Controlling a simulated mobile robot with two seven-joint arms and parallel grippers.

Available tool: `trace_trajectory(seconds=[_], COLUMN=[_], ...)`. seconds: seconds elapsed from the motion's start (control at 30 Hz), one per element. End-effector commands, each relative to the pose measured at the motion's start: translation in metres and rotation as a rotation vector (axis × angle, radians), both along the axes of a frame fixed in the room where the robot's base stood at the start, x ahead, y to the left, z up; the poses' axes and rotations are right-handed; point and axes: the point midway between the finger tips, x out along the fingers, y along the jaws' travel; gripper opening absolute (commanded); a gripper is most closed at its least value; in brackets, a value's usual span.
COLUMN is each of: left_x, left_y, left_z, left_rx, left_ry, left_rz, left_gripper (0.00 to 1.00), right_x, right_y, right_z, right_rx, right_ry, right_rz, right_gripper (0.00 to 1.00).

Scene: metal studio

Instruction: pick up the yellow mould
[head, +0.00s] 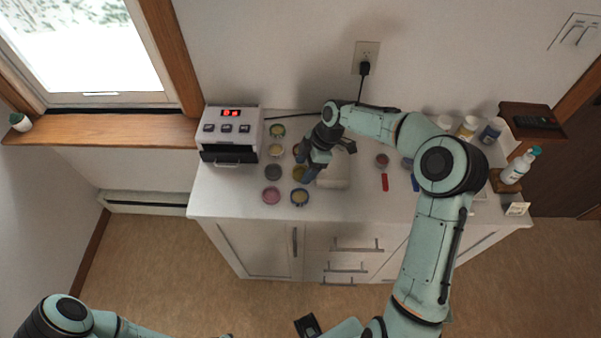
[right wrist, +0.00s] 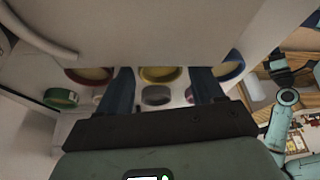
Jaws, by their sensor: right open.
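The yellow mould (head: 298,174) is a small round cup on the white counter, partly hidden by my right gripper (head: 308,167) in the head view. In the right wrist view the yellow mould (right wrist: 160,75) shows beyond the space between the two fingers of my right gripper (right wrist: 164,85), its upper part cut off by a pale surface. The right gripper is open with nothing between its fingers. I cannot tell its exact height above the mould.
Around it stand grey (head: 273,172), pink (head: 271,196), blue (head: 299,198) and green (head: 277,130) moulds. A white oven-like machine (head: 231,130) is at the left. The counter's front edge (head: 340,219) is near.

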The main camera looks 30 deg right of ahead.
Motion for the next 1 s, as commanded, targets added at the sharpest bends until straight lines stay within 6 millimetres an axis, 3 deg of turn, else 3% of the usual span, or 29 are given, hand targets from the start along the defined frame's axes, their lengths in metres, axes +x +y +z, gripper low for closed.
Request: trace_trajectory(seconds=[0.3, 0.43, 0.8, 1.0], left_x=[0.000, 0.000, 0.000, 0.000], left_y=[0.000, 0.000, 0.000, 0.000], left_z=[0.000, 0.000, 0.000, 0.001], left_rx=[0.000, 0.000, 0.000, 0.000], left_ry=[0.000, 0.000, 0.000, -0.001], left_rz=[0.000, 0.000, 0.000, 0.000], left_gripper=[0.43, 0.43, 0.43, 0.43], right_x=[0.001, 0.001, 0.001, 0.002], right_y=[0.002, 0.002, 0.002, 0.002], right_z=[-0.006, -0.006, -0.004, 0.011], right_rx=[-0.001, -0.001, -0.002, -0.002], right_ry=[-0.001, -0.001, -0.001, -0.003], right_rz=[0.000, 0.000, -0.001, -0.002], right_gripper=[0.67, 0.25, 0.24, 0.24])
